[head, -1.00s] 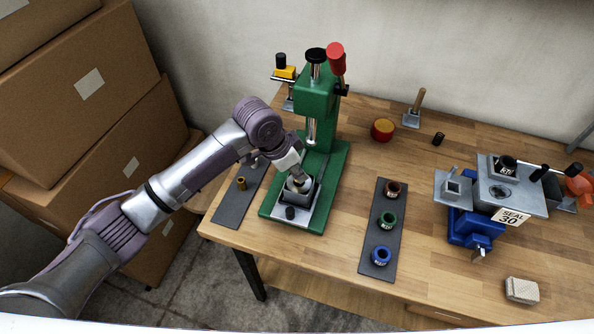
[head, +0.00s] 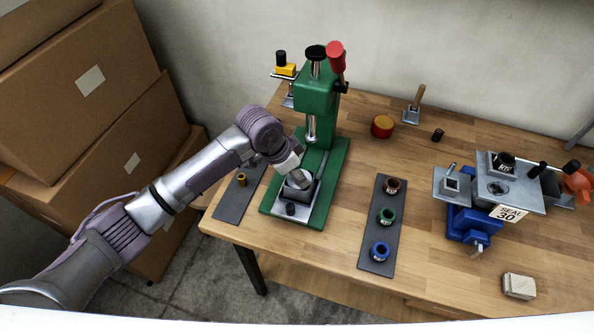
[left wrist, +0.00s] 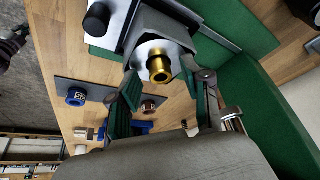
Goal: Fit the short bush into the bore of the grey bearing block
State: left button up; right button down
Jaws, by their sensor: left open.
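The grey bearing block (head: 300,192) sits on the green press's base in the head view. It also shows in the left wrist view (left wrist: 178,36). A brass bush (left wrist: 159,66) with a flanged rim stands at the block's bore, its open end facing the camera. How deep it sits in the bore cannot be told. My left gripper (left wrist: 160,76) is open, its green-padded fingers on either side of the bush with gaps. In the head view my left gripper (head: 297,180) hides most of the block's top. Another brass bush (head: 242,180) stands on the left dark mat.
The green press (head: 316,105) rises behind the block, its ram above and beside my wrist. A dark mat (head: 384,200) with brown, green and blue rings lies right. Bare bench lies between.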

pick_arm(q)
jog(key=b+v, duration=0.2)
jog(key=v, duration=1)
jog(key=shift+r, duration=0.15)
